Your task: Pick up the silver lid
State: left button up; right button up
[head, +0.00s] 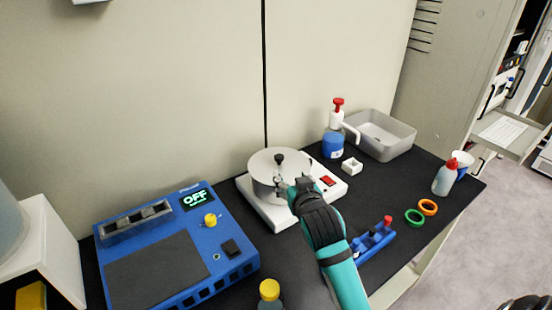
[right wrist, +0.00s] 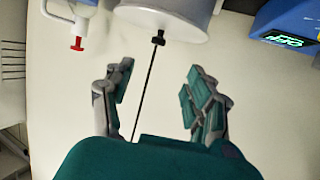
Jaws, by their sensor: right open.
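The silver lid (head: 266,168) is a round disc with a black knob (head: 278,158), on top of a round pan on a white device. The lid also shows at the top of the right wrist view (right wrist: 165,20), with its knob (right wrist: 158,38) pointing toward the fingers. My right gripper (head: 290,187) is at the near right side of the lid and hides part of the pan. In the right wrist view its two fingers (right wrist: 160,78) are spread and empty, with the knob beyond the fingertips, roughly in line with the gap. My left gripper is not in view.
A blue device (head: 170,260) with an OFF display is at the left. A white-and-blue bottle (head: 333,143) and a grey bin (head: 385,140) stand behind. A blue rack (head: 372,243), orange ring (head: 428,207), green ring (head: 414,218) and red-capped bottle (head: 445,180) are at the right.

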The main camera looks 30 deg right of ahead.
jog(key=w, duration=0.2)
jog(key=p, duration=0.1)
send_near(280, 159)
jog(key=x, duration=0.3)
jog(key=shift+w+a, duration=0.1)
jog(key=shift+w, duration=0.1)
jog(key=shift+w+f, duration=0.15)
jog(key=shift+w, duration=0.3)
jog(key=shift+w+d, duration=0.25)
jog(key=p+x, duration=0.1)
jog(key=x, duration=0.3)
jog(key=shift+w+d+f, duration=0.1)
jog(key=shift+d+f, duration=0.05)
jog(key=shift+f, duration=0.05)
jog(key=shift+w+f, duration=0.1)
jog(key=shift+w, duration=0.15)
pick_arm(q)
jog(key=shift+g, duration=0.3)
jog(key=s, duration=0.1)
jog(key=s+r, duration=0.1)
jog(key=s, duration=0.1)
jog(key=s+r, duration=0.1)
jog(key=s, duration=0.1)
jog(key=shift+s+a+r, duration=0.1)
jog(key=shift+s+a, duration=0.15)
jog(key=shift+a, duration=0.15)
pick_arm(e)
jog(key=shift+c, duration=0.3)
